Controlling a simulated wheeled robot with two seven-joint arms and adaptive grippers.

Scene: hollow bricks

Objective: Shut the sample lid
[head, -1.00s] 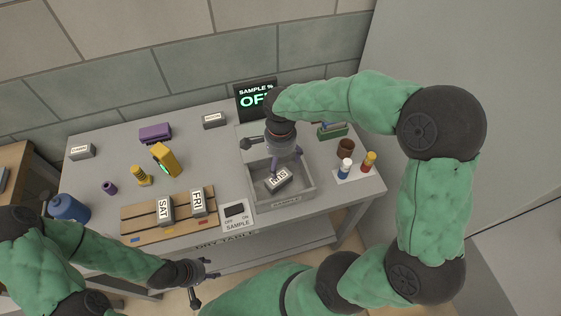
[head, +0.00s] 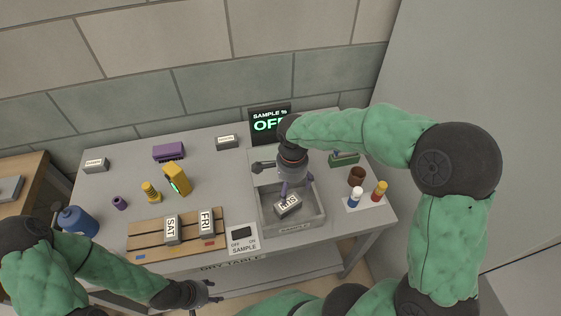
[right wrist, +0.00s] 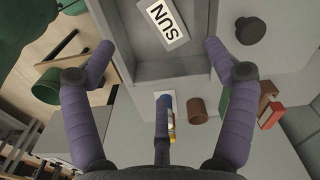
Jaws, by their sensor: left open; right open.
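The grey sample box (head: 295,228) stands open at the front right of the table. Its pale lid (head: 262,180) is raised at the back, with a dark knob (head: 263,167); the knob also shows in the right wrist view (right wrist: 250,30). A brick marked SUN (head: 288,205) lies inside the box, and the right wrist view shows its label (right wrist: 168,22). My right gripper (head: 297,190) is open above the box, its fingers close over the SUN brick; whether they touch it I cannot tell. My left gripper (head: 208,292) is open and empty in front of the table edge.
A switch plate (head: 243,238) is left of the box, then a wooden rack (head: 150,236) with SAT and FRI bricks. A screen (head: 268,124) reading OFF stands behind the lid. Bottles (head: 379,191) and a brown cup (head: 357,176) are at the right.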

